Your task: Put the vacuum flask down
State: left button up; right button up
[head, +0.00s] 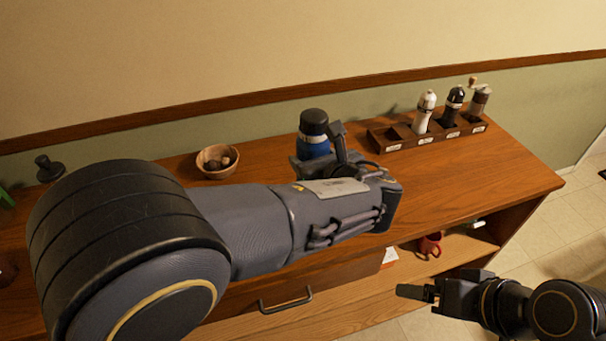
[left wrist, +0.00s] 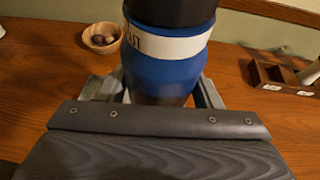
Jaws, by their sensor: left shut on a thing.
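The vacuum flask (head: 313,135) is blue with a black top and a pale band. It stands upright between the fingers of my left gripper (head: 318,158), which is shut on it above the wooden counter. In the left wrist view the flask (left wrist: 165,62) fills the upper middle, with a gripper finger on each side. Its base is hidden behind my gripper, so I cannot tell whether it touches the counter. My right gripper (head: 415,292) is at the lower right, in front of the counter and away from the flask; its jaw gap does not show clearly.
A wooden bowl (head: 217,161) with round brown things stands left of the flask. A wooden rack (head: 397,138) with several mills stands to the right, with one slot that looks empty. The counter (head: 500,175) is bare at the right. A red mug (head: 430,245) sits on the shelf below.

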pick_arm(q)
jog(key=w+a+f, duration=0.1)
jog(key=w+f, duration=0.3)
jog(key=f, duration=0.4)
jog(key=shift+w+a+f, duration=0.15)
jog(key=shift+a+f, duration=0.2)
jog(key=shift+f, duration=0.15)
jog(key=o, duration=1.3)
